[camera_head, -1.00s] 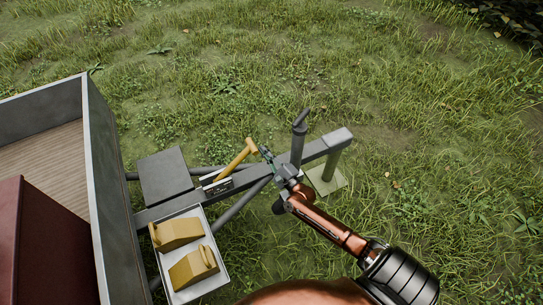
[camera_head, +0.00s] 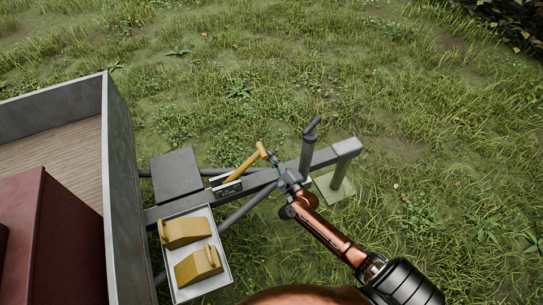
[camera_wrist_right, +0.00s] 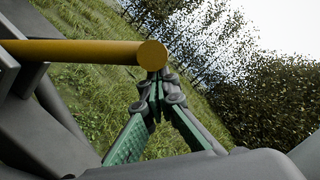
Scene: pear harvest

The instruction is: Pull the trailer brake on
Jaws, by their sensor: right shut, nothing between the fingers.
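The yellow brake lever (camera_head: 244,166) rises at a slant from a small bracket on the trailer's grey drawbar (camera_head: 258,181), its grip end up and to the right. My right gripper (camera_head: 274,159) is shut and empty, its fingertips close beside the lever's grip end. In the right wrist view the lever (camera_wrist_right: 75,52) crosses from the left, and its round end is just above my closed green-padded fingertips (camera_wrist_right: 157,84). I cannot tell whether they touch. My left gripper is not in view.
The grey jockey post (camera_head: 308,148) stands on the drawbar right of my gripper. A light tray (camera_head: 222,251) holds two yellow wheel chocks (camera_head: 185,232). A dark box (camera_head: 175,174) sits behind the drawbar. The trailer wall (camera_head: 121,190) is at left. Open grass lies beyond.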

